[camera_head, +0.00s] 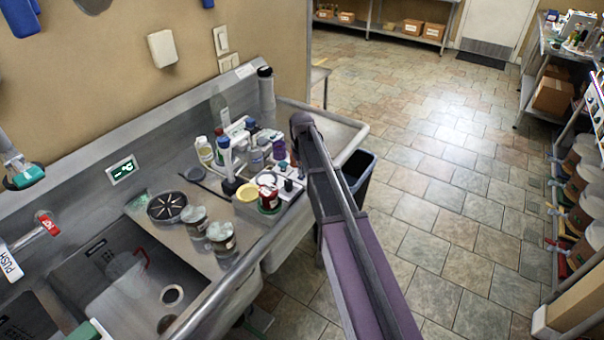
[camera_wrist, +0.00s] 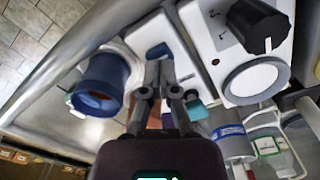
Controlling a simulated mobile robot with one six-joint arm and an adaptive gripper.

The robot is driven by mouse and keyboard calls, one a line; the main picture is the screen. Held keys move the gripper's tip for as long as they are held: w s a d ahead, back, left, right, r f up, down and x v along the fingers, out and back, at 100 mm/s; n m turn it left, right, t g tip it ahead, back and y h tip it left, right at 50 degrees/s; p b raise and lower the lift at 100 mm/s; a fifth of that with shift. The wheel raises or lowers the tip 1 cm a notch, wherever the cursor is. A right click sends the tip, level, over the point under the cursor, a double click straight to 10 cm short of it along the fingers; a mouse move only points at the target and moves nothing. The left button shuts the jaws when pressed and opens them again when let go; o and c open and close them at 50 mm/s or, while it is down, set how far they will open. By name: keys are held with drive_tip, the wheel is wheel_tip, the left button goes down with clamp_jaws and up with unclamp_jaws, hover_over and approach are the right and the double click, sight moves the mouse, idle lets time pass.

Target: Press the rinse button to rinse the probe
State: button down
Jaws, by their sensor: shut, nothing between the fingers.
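In the wrist view my gripper (camera_wrist: 160,75) is shut and empty. Its fingertips are over a narrow white panel (camera_wrist: 190,45), close to a small blue button (camera_wrist: 158,50) on it; I cannot tell whether they touch. A teal piece (camera_wrist: 196,110) shows just right of the fingers. To the right is a white unit with a black knob (camera_wrist: 258,25) and a round white disc (camera_wrist: 256,80). In the head view the white unit (camera_head: 292,188) stands at the sink counter's front edge; my arm hides the gripper. I cannot make out the probe for certain.
A blue-mouthed container (camera_wrist: 100,85) stands close left of the fingers. In the head view, bottles (camera_head: 204,150) and jars (camera_head: 222,238) crowd the steel counter. A sink basin (camera_head: 130,290) is at left, a dark bin (camera_head: 360,170) at right. The tiled floor is open.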

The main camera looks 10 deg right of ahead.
drive_tip(key=shift+r+p, duration=2)
drive_tip(key=shift+r, duration=0.25)
idle(1.6)
